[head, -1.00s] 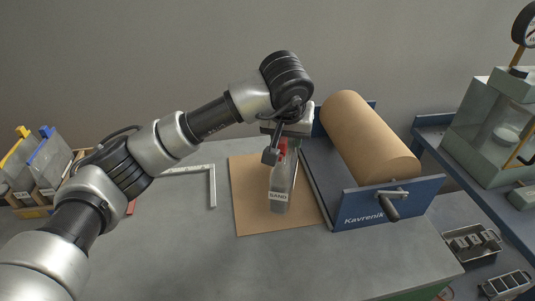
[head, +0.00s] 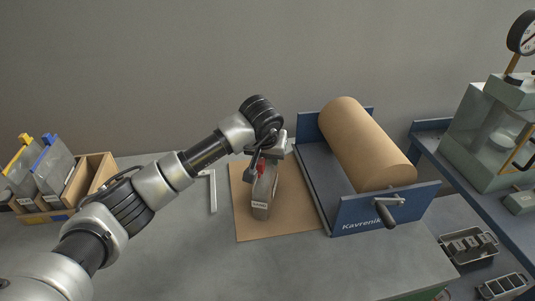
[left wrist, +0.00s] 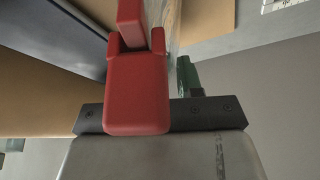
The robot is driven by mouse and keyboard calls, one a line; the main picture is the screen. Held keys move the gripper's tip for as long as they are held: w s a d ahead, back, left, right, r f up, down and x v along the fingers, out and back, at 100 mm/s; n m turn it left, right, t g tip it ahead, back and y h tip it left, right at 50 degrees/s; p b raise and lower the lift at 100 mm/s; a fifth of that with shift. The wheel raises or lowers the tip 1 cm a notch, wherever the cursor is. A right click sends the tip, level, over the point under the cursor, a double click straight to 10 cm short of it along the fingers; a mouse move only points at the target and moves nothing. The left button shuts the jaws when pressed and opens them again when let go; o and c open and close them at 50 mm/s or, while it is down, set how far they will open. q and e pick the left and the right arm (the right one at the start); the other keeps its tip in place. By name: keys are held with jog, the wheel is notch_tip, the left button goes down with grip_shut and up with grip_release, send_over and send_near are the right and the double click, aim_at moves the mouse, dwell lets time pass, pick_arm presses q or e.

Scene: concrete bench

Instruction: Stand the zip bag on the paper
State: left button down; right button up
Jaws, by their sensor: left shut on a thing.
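My right gripper is not in view.
A blue dispenser (head: 352,218) with a brown paper roll (head: 365,145) and crank stands just right of the paper. A metal square (head: 213,195) lies at its left. A wooden holder (head: 95,172) with other bags is at far left. Bare bench lies in front.

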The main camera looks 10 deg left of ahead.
pick_arm(q)
jog(key=c, duration=0.7)
grip_release()
jog(key=b+v, duration=0.1)
jog(key=v, duration=1.1)
jog(key=shift+s, duration=0.1)
